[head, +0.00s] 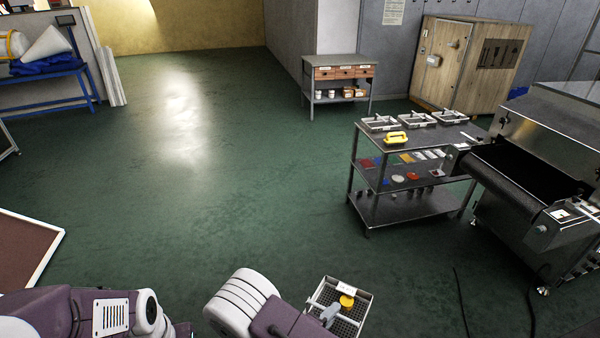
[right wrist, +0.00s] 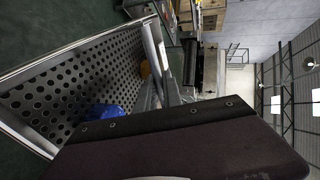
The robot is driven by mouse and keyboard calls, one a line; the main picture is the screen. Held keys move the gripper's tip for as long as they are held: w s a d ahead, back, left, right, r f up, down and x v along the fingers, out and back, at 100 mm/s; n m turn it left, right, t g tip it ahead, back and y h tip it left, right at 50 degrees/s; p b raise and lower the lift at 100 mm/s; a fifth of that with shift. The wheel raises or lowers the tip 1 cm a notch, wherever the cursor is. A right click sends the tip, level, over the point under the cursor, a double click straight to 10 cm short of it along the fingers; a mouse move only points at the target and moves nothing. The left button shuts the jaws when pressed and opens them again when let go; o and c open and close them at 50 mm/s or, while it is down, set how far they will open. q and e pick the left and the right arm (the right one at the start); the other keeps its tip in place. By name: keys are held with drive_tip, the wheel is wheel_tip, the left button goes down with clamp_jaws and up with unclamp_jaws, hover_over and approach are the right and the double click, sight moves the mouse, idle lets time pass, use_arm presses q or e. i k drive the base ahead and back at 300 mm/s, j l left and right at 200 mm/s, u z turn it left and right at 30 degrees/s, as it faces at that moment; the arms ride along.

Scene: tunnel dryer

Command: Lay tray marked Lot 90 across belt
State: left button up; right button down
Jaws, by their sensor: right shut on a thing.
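My right gripper (head: 330,314) is shut on a square metal tray (head: 364,311) with a perforated floor and holds it above the floor near me. A white label (head: 345,288) sits at its far rim; its writing is too small to read. A yellow round piece (head: 347,301) lies in the tray. The right wrist view shows the holed tray floor (right wrist: 75,82), a blue piece (right wrist: 104,112) and part of the yellow one. The dark belt (head: 522,172) of the dryer is at the right, well apart from the tray. My left gripper is out of view.
A steel cart (head: 425,149) beside the dryer (head: 560,130) carries three similar trays (head: 381,123) and a yellow-handled item (head: 396,137) on top, with small pieces below. Cables (head: 462,300) lie on the floor. A grey bench (head: 338,67) stands behind. The green floor at centre is clear.

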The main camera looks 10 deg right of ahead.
sight(527, 178)
drive_tip(key=i+z, duration=0.35)
drive_tip(key=i, duration=0.15)
drive_tip(key=i+z, duration=0.4)
drive_tip(key=i+j+z, duration=0.35)
drive_tip(key=i, duration=0.25)
drive_tip(key=i+l+z, duration=0.3)
drive_tip(key=i+l, duration=0.2)
drive_tip(key=i+l+z, duration=0.55)
drive_tip(key=i, duration=0.55)
drive_tip(key=i+l, duration=0.15)
drive_tip(key=l+u, duration=0.05)
drive_tip(key=l, duration=0.05)
